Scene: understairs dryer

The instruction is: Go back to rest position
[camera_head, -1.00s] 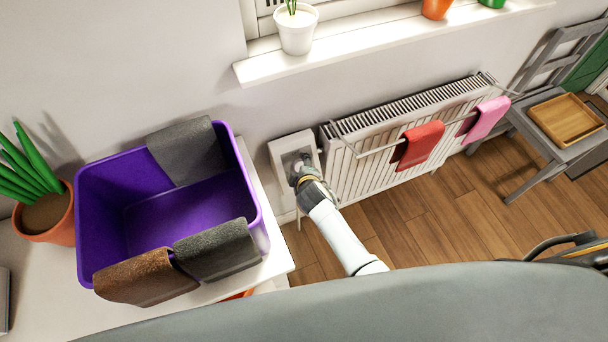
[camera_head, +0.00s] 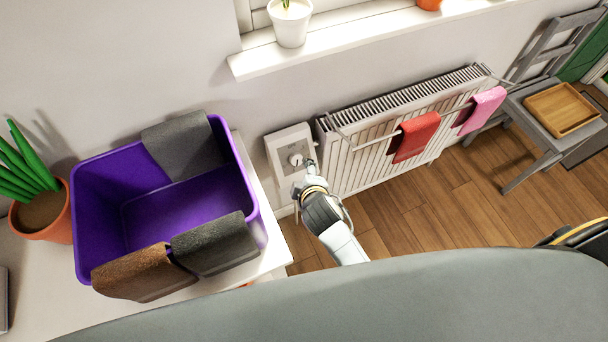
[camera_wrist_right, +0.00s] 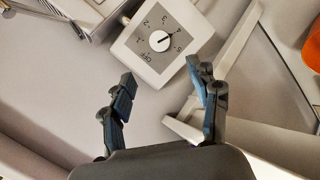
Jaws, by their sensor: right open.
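My right gripper (camera_head: 309,175) is in front of the wall-mounted control box (camera_head: 285,140), at the lower right of its round knob (camera_head: 296,159). In the right wrist view the gripper (camera_wrist_right: 168,98) has its two fingers spread, with nothing between them. The control box shows there too (camera_wrist_right: 133,50), with a white knob (camera_wrist_right: 159,41) on a grey numbered dial, beyond the fingertips and apart from them. The knob's pointer is turned toward the higher numbers. My left gripper is not in view.
A radiator (camera_head: 365,165) with a red cloth (camera_head: 415,136) and a pink cloth (camera_head: 482,110) is right of the box. A purple bin (camera_head: 95,215) with cloths over its rim stands left. A chair (camera_head: 545,125) holds a wooden tray (camera_head: 561,109). Open floor lies at the right.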

